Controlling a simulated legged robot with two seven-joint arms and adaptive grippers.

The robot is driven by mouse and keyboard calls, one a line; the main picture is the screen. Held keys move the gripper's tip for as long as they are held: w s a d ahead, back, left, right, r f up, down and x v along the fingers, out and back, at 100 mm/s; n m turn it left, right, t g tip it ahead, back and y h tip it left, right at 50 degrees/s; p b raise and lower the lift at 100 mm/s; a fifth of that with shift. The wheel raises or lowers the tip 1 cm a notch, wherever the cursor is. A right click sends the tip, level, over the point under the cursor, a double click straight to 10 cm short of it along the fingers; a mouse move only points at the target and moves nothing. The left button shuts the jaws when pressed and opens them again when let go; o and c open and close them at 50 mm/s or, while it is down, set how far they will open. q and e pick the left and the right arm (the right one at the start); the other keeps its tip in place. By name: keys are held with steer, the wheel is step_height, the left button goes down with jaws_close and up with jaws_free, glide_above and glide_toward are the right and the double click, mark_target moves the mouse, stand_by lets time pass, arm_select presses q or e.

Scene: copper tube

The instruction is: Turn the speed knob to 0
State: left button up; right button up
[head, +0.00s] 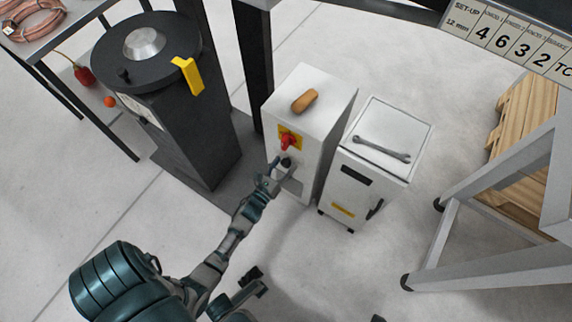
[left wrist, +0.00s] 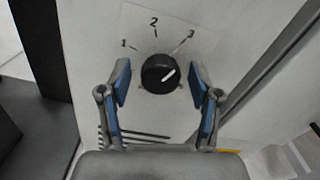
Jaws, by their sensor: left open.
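The speed knob (left wrist: 161,73) is round and black with a white pointer line. It sits on a pale plate marked 1, 2 and 3. The line points up and right, turned a little clockwise of the 3 mark. No 0 mark is visible. In the head view the knob (head: 286,162) is small and dark on the front of a white cabinet (head: 327,100), below a red switch on a yellow plate (head: 288,141). My left gripper (left wrist: 160,80) is open, one blue-padded finger on each side of the knob. It also shows in the head view (head: 276,173). My right gripper is not clearly visible.
A dark machine column (head: 190,130) with a yellow bracket (head: 188,75) stands left of the cabinet. A lower white cabinet (head: 352,190) with a wrench (head: 382,149) on top stands close right. A brown object (head: 304,101) lies on the taller cabinet. Floor in front is clear.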

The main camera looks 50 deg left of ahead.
arm_select(q)
steer(key=shift+c, duration=0.9)
steer(key=c, duration=1)
steer(key=shift+o, duration=0.2)
steer(key=shift+n, duration=0.3)
